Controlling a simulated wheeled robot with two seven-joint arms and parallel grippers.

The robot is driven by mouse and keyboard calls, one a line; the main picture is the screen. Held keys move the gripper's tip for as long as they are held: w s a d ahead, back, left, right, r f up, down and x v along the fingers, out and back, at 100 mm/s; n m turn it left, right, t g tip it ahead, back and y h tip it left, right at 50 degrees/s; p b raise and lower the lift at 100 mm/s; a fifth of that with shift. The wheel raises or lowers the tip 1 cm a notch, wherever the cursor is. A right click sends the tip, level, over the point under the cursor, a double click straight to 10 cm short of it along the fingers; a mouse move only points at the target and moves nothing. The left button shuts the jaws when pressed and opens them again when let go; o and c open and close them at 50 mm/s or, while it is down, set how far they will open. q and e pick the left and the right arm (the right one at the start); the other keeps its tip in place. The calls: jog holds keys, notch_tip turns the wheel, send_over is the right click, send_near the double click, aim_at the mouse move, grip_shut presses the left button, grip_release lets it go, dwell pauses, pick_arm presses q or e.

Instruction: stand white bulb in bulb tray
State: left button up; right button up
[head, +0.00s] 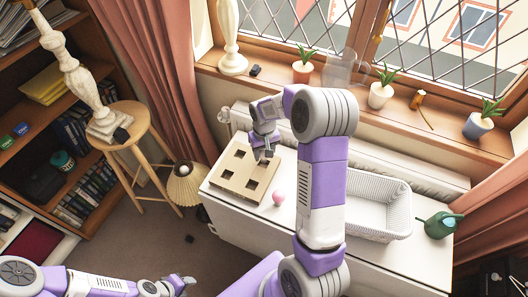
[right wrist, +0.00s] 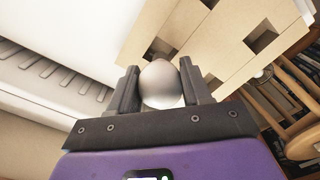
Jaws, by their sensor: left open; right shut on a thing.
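The bulb tray (head: 240,168) is a pale wooden block with several square holes, at the left end of the white bench. My right gripper (head: 264,154) is above its far right part. In the right wrist view, the right gripper (right wrist: 160,92) is shut on the white bulb (right wrist: 160,84), whose rounded end shows between the fingers. The tray (right wrist: 215,42) and its holes lie beyond the bulb there. I cannot tell whether bulb and tray touch. I cannot make the bulb out in the head view. My left gripper (head: 184,282) is open and empty, low at the left.
A small pink ball-like thing (head: 278,197) lies on the white bench (head: 238,222) beside the tray's right edge. A white basket (head: 398,222) and a green watering can (head: 441,225) are further right. A wooden stool (head: 128,111) stands left. Potted plants line the windowsill.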

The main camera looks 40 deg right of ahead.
jog(key=shift+f+b, duration=1.15)
jog(key=shift+f, duration=0.7)
dwell(0.7)
jog(key=o, duration=1.1)
jog(key=shift+c, duration=0.2)
jog(key=shift+r, duration=0.15)
jog(key=shift+r+p, duration=2.8)
jog(key=shift+r, duration=0.65)
